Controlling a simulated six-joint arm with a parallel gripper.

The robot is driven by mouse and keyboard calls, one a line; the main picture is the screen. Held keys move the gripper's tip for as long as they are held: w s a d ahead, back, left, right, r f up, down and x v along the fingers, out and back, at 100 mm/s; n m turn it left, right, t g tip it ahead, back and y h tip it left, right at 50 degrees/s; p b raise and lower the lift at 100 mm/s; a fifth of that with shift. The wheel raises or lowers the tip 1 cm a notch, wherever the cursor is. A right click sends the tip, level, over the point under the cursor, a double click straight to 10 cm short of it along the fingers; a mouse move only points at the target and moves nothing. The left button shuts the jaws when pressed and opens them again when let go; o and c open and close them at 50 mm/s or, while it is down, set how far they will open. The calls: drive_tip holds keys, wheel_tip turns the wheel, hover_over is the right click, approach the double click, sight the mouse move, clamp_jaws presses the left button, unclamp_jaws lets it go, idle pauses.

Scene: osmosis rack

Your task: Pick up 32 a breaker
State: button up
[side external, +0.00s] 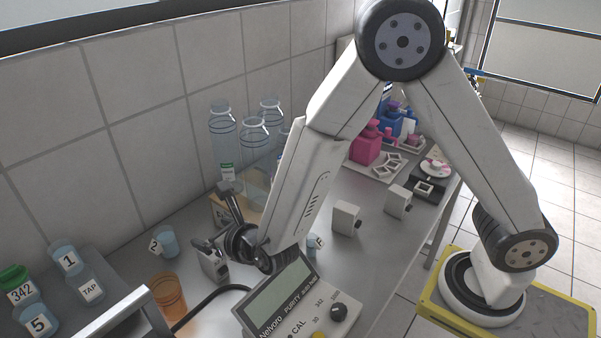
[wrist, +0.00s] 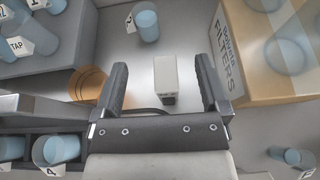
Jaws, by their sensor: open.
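A small pale box-shaped breaker (side external: 214,263) stands on the grey bench below my gripper (side external: 212,218). The wrist view shows this breaker (wrist: 165,76) between and beyond the two dark fingers of my gripper (wrist: 160,68). My gripper is open, and a gap shows on both sides of the breaker. Two similar pale breakers, one nearer (side external: 345,217) and one farther along (side external: 397,201), stand to the right in the side view. I cannot read a rating on any of them.
A cardboard filter box (wrist: 228,50) stands close right of my gripper in the wrist view. A numbered blue cup (wrist: 146,24) is beyond the breaker. An orange cup (side external: 168,297), a dark cable (side external: 205,304) and a purity meter (side external: 283,297) are nearby.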

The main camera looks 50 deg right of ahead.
sight(222, 268)
drive_tip(key=shift+f, duration=0.15)
drive_tip(key=shift+f, duration=2.95)
drive_tip(key=shift+f, duration=0.15)
drive_tip(key=shift+f, duration=0.15)
drive_tip(key=shift+w+f, duration=0.2)
drive_tip(key=shift+x, duration=2.25)
clamp_jaws()
